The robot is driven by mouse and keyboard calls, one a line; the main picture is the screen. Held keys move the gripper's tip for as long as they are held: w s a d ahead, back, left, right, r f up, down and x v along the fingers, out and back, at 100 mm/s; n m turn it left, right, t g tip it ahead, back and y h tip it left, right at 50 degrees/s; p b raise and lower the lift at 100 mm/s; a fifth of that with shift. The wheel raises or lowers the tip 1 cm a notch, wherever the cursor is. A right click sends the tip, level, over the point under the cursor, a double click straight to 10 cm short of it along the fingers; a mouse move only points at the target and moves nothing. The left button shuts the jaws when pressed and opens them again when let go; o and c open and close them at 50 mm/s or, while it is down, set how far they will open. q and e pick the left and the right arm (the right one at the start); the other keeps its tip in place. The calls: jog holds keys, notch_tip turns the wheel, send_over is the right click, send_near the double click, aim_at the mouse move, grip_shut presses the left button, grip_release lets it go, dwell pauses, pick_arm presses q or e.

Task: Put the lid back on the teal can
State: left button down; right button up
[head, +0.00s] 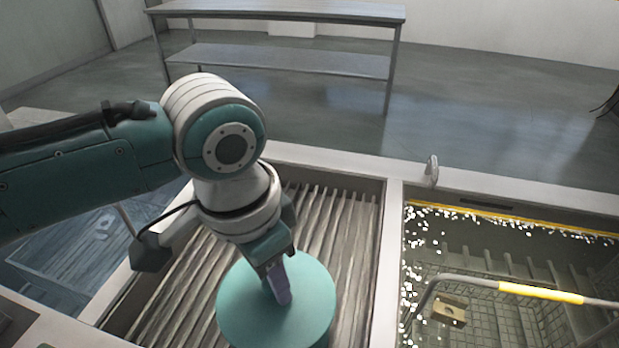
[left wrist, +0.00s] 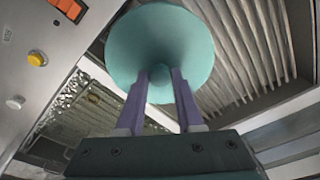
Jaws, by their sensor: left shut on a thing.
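The teal lid (head: 243,301) is a round disc over the ribbed board in the head view. My left gripper (head: 283,296) comes down onto it from above, its purple fingers at the middle of the disc. In the left wrist view the lid (left wrist: 160,35) fills the upper middle, and the two fingers of the left gripper (left wrist: 160,78) are shut on a small knob at its centre. The can's body cannot be made out apart from the disc, so I cannot tell whether the lid touches it. My right gripper is in neither view.
The ribbed metal drainboard (head: 345,240) lies in a sunken bay around the disc. To the right is the liquid-filled tank (head: 480,235) with a wire basket, its yellow-gripped handle (head: 540,292) and a brass block (head: 449,311). A metal table (head: 280,12) stands behind.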

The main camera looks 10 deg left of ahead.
pick_arm(q)
jog(key=shift+r, duration=0.1)
dwell(0.4)
jog(key=shift+f+p, duration=0.2)
jog(key=shift+p, duration=0.2)
dwell(0.7)
dwell(0.4)
dwell(0.3)
grip_release()
dwell(0.6)
jog(key=shift+p, duration=0.3)
notch_tip(320, 180, up, 7)
jog(key=p, duration=0.7)
jog(key=shift+p, duration=0.4)
